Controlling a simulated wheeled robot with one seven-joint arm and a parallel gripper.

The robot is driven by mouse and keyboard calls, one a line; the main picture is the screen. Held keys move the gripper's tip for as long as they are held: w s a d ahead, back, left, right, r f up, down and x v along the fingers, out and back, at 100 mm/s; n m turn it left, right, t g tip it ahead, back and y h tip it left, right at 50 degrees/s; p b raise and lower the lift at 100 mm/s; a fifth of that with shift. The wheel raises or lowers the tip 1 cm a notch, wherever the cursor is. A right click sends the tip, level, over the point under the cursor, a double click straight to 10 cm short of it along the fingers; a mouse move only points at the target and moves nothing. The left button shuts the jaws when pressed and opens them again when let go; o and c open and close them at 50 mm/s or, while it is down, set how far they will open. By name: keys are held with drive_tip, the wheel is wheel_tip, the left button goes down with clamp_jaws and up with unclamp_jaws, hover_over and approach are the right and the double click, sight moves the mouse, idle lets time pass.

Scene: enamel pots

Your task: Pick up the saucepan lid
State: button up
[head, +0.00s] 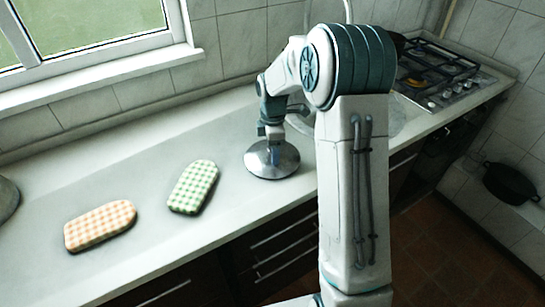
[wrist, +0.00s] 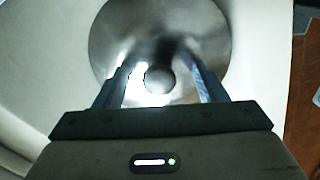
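The saucepan lid (head: 272,162) is a round, shiny metal disc lying on the pale countertop in the head view. In the wrist view the lid (wrist: 190,30) fills the upper middle, with its round knob (wrist: 159,79) at the centre. My gripper (head: 272,135) points down over the lid. In the wrist view my gripper (wrist: 162,75) has its two fingers apart, one on each side of the knob, with a visible gap on both sides. Whether the fingertips are level with the knob is hard to tell.
An orange checked pad (head: 100,225) and a green checked pad (head: 193,187) lie left of the lid. A dark rounded thing (head: 7,198) is cut off at the left edge. A gas hob (head: 440,75) is at the right. The counter's front edge runs close to the lid.

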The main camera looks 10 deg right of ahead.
drive_tip(key=shift+s+f, duration=0.15)
drive_tip(key=shift+f, duration=0.1)
clamp_jaws()
